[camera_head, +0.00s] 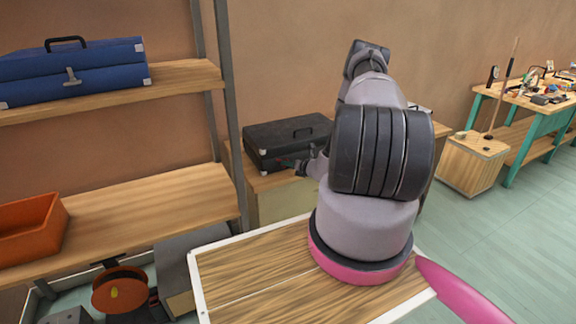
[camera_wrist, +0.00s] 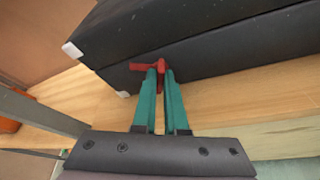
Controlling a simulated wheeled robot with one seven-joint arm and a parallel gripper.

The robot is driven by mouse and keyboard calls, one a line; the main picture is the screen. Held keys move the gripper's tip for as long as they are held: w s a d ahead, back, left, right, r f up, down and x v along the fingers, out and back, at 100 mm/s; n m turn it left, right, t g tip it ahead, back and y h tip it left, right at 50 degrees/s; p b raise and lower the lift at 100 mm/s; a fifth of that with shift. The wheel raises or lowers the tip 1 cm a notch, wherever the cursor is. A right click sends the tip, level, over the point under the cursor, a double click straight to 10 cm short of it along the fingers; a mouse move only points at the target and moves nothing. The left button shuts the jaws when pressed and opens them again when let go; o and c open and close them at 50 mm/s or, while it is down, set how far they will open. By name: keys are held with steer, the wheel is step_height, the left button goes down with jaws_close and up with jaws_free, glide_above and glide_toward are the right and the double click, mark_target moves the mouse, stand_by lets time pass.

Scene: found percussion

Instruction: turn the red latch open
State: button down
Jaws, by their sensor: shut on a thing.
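The red latch (camera_wrist: 160,66) sits on the front face of a black case (camera_wrist: 235,42), at the seam between lid and base. My gripper (camera_wrist: 162,74) has its two teal fingers pointing at the case, with their tips closed on the red latch. The tips hide part of the latch.
A metal shelf post (camera_head: 230,100) stands left of the case. The shelves hold a blue case (camera_head: 75,78) and an orange bin (camera_head: 30,228). A teal-legged workbench (camera_head: 525,98) with small items stands at the far right. Open floor (camera_head: 510,235) lies at the right.

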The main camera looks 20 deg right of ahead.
steer(key=n+h, duration=0.2)
steer(key=n, duration=0.2)
steer(key=shift+a+h, duration=0.15)
steer(key=shift+h, duration=0.25)
stand_by(0.5)
steer(key=c, duration=1)
jaws_free()
steer(key=shift+o, duration=0.2)
steer(key=shift+s, duration=0.1)
steer(key=v, duration=1)
steer(key=shift+s+r, duration=0.2)
steer(key=shift+s, duration=0.05)
steer(key=shift+s, duration=0.1)
